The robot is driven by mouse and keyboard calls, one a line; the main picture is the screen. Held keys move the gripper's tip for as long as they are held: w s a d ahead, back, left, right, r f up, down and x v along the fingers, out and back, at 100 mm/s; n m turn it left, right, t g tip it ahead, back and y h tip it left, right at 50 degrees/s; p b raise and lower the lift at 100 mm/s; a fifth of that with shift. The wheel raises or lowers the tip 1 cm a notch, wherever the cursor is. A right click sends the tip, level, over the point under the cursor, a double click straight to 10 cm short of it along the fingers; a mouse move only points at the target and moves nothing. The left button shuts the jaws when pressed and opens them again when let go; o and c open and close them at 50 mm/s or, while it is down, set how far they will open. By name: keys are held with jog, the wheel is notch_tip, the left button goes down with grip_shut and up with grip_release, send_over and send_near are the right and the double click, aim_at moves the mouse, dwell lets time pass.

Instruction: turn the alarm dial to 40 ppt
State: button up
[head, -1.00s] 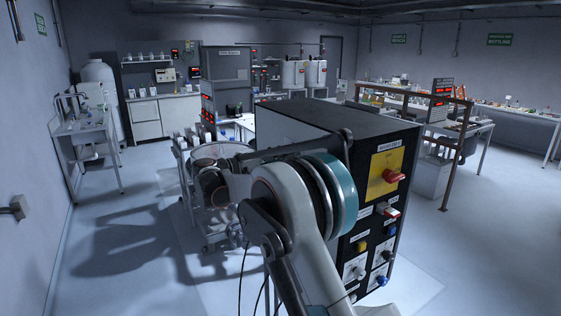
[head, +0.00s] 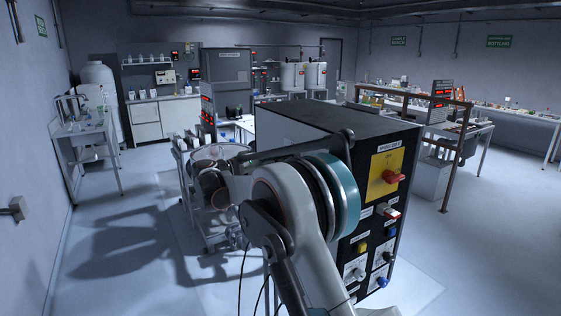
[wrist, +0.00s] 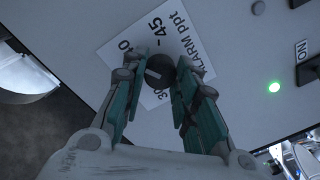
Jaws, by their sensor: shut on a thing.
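The alarm dial (wrist: 160,70) is a dark round knob on a white scale plate (wrist: 114,51) in the wrist view. The plate reads "ALARM ppt", with 45, 30 and a partly covered number ending in 0. A short pale mark shows on the knob's face; which number it points to is unclear. My gripper (wrist: 162,64) has its two teal fingers on either side of the knob, shut on it. The fingers cover parts of the plate. In the head view, my arm is in front and I cannot make out the dial.
In the head view, a dark cabinet (head: 300,122) with a red rotary switch (head: 393,176) stands close by my arm. Open floor lies at left.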

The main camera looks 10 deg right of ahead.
jog(key=o, duration=1.1)
jog(key=v, duration=1.2)
